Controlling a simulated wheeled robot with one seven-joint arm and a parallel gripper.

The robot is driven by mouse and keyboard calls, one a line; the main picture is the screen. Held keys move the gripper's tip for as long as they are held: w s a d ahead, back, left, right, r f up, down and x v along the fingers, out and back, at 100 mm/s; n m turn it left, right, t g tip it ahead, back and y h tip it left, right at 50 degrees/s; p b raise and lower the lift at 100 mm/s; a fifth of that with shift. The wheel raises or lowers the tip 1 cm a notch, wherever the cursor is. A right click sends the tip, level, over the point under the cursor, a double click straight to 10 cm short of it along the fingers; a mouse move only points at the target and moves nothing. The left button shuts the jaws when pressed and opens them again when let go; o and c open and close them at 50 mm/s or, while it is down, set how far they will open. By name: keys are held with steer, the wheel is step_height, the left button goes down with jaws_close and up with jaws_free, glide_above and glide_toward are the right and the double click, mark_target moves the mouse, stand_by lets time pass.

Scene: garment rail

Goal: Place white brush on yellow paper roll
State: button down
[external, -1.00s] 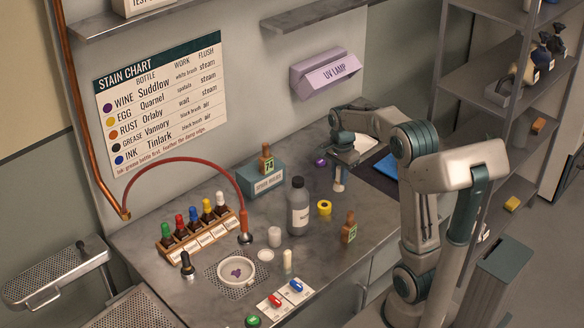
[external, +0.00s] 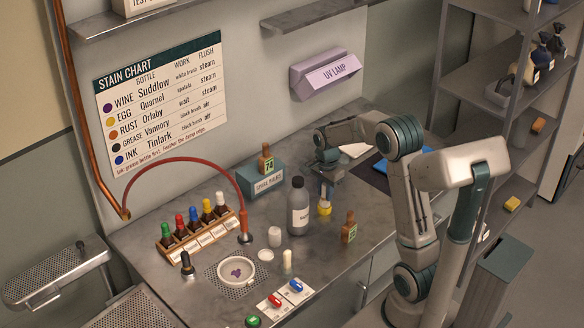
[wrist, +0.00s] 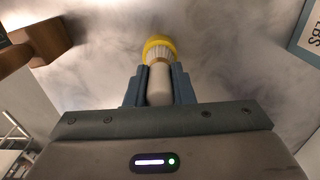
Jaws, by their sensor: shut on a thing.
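The white brush (wrist: 159,82) is held upright in my gripper, which is shut on its pale handle; its bristles point down. The yellow paper roll (external: 324,210) stands on the bench directly under the brush. In the wrist view the bristles overlap the yellow roll (wrist: 160,43), with its yellow rim showing around their far side. My gripper (external: 326,185) is just above the roll in the external view. I cannot tell whether the bristles touch the roll or are slightly above it.
A grey bottle (external: 298,208) stands close to the left of the roll. A teal box (external: 262,182) with a small bottle on top is behind left. A blue item (external: 412,160) lies on the dark mat at right.

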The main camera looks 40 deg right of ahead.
steer(key=c, duration=1.2)
jaws_free()
steer(key=shift+c, duration=0.2)
step_height(320, 180, up, 11)
steer(key=shift+r, duration=0.4)
steer(key=shift+s+a+r, duration=0.15)
steer(key=shift+r, duration=0.1)
steer(key=s+a+f+n+t, duration=0.1)
steer(key=s+a+f+n, duration=0.1)
steer(key=s+a+n, duration=0.3)
steer(key=s+a+f+n+t, duration=0.1)
steer(key=s+a+n, duration=0.4)
steer(key=s+n, duration=0.7)
steer(key=s, duration=0.4)
steer(key=shift+a+f+n+t, duration=0.35)
steer(key=shift+a+n+t, duration=0.05)
